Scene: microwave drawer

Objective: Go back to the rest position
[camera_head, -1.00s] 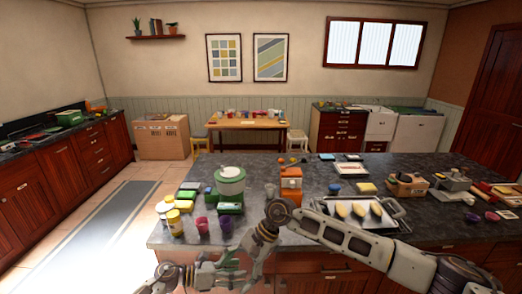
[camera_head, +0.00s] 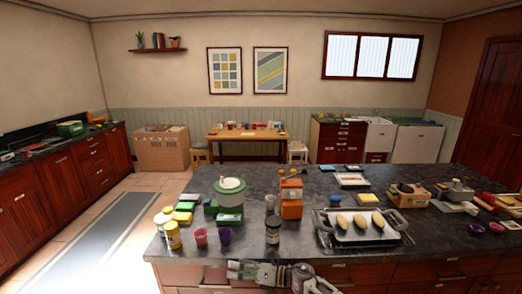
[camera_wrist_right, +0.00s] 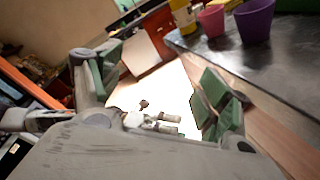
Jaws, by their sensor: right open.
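My right gripper (camera_head: 250,271) is low at the bottom of the head view, in front of the counter's front edge and below its top. In the right wrist view the right gripper (camera_wrist_right: 160,88) has its two green-padded fingers spread wide with nothing between them. The island counter (camera_head: 340,190) has a dark stone top and red-brown drawer fronts. My left gripper is not in the head view.
Near the counter's front edge stand a pink cup (camera_head: 200,237), a purple cup (camera_head: 224,236), a yellow jar (camera_head: 173,235) and a dark-lidded jar (camera_head: 273,230). A tray (camera_head: 325,238) with food pieces lies to their right. Floor shows to the left.

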